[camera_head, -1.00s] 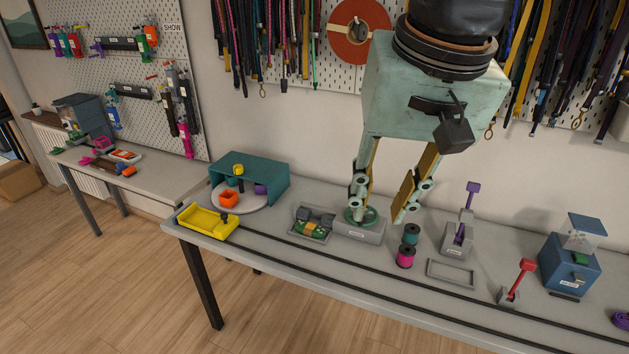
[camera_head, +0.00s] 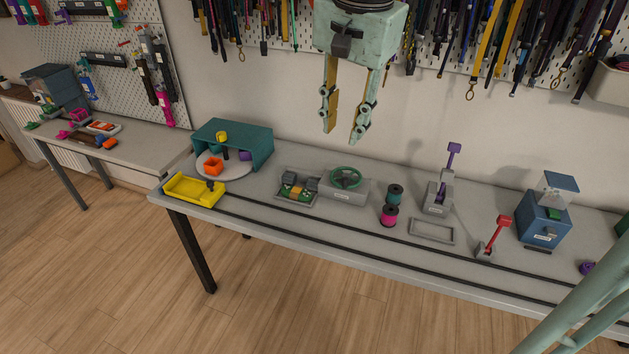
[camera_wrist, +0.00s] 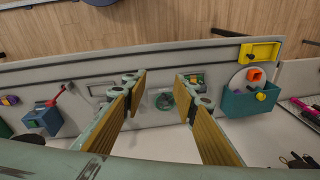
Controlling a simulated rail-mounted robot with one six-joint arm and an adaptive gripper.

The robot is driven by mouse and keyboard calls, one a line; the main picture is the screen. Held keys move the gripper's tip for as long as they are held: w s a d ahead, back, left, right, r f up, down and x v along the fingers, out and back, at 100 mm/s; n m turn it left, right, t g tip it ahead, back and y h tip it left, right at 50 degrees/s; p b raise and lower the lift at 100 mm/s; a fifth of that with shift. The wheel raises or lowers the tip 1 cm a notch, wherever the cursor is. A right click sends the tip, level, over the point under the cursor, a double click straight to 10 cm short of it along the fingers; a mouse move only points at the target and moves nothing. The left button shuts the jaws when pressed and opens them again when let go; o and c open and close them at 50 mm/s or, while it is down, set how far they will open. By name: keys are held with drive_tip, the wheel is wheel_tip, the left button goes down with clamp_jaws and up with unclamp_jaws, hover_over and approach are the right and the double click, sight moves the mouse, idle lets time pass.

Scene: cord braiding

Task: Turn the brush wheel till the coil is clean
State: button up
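The green brush wheel (camera_head: 345,177) sits on top of a grey block (camera_head: 345,194) on the bench. It also shows between my fingers in the wrist view (camera_wrist: 165,101). Just left of the block, a grey tray (camera_head: 295,204) holds dark brush-like blocks around a green and orange piece (camera_head: 297,190), which seems to be the coil. I cannot tell how clean it is. In the wrist view my right-hand finger partly hides that tray. My gripper (camera_head: 341,136) is open and empty, pointing down above the wheel with a clear gap.
Two spools (camera_head: 390,215), a purple lever (camera_head: 440,190) and a red lever (camera_head: 494,240) stand right of the block. A yellow tray (camera_head: 195,190) and a teal shelter (camera_head: 240,145) stand left. Dark rails run along the bench front.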

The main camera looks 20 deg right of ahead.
drive_tip(key=w+d+f+m+g+p, duration=0.1)
drive_tip(key=w+d+f+m, duration=0.2)
drive_tip(key=w+f, duration=0.3)
drive_tip(key=w+d+f+m+p, duration=0.1)
drive_tip(key=w+d+f+m, duration=0.25)
drive_tip(key=w, duration=0.45)
drive_tip(key=m+g+p, duration=0.1)
drive_tip(key=m+p, duration=0.1)
drive_tip(key=m, duration=0.5)
hover_over(345, 178)
wheel_tip(345, 178, down, 14)
drive_tip(key=shift+f, duration=0.2)
drive_tip(key=shift+f, duration=0.2)
drive_tip(key=shift+f, duration=6.7)
drive_tip(key=c, duration=0.9)
